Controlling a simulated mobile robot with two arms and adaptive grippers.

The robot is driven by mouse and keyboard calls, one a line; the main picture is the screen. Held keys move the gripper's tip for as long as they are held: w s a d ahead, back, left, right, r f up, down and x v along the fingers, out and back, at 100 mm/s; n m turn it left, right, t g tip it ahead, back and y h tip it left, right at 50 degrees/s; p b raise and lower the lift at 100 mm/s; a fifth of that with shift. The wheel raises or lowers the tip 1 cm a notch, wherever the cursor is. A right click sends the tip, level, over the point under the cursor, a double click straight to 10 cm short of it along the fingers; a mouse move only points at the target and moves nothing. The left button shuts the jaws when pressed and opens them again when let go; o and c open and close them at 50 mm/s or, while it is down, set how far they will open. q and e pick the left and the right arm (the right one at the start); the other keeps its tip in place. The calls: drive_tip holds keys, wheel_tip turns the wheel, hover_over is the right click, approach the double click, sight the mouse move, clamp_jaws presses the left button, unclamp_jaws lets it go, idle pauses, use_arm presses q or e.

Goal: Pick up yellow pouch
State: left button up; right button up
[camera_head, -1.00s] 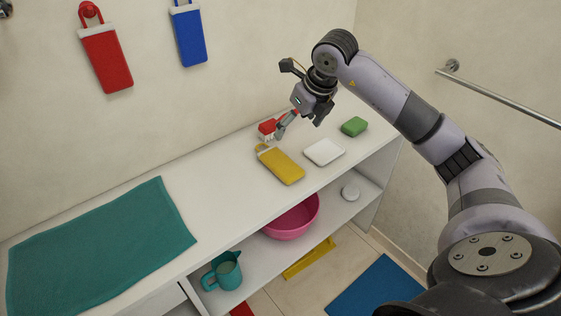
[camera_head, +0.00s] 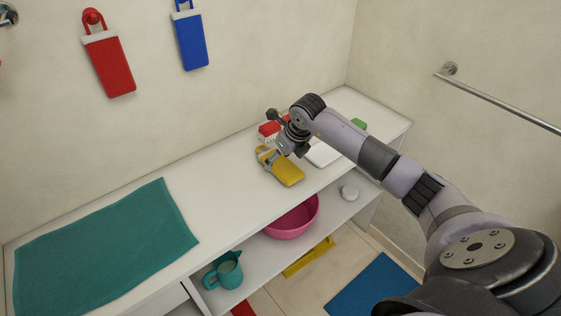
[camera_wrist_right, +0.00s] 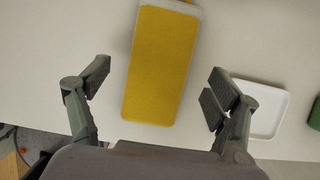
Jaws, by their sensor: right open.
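The yellow pouch (camera_head: 286,171) lies flat on the white shelf top, with a pale band and a yellow loop at its far end. My right gripper (camera_head: 276,158) is over the pouch and hides part of it in the head view. In the right wrist view the pouch (camera_wrist_right: 160,65) lies between the two spread fingers of the right gripper (camera_wrist_right: 156,90), with a gap on each side. The right gripper is open and holds nothing. My left gripper does not show.
A white tray (camera_head: 322,153) lies right of the pouch, partly hidden by my arm, with a green block (camera_head: 359,124) beyond. A red and white item (camera_head: 268,131) stands behind the pouch. A teal towel (camera_head: 105,245) covers the left. A pink bowl (camera_head: 293,218) sits below.

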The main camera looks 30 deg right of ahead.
sight(277, 162)
drive_tip(key=shift+x, duration=1.15)
drive_tip(key=c, duration=1.2)
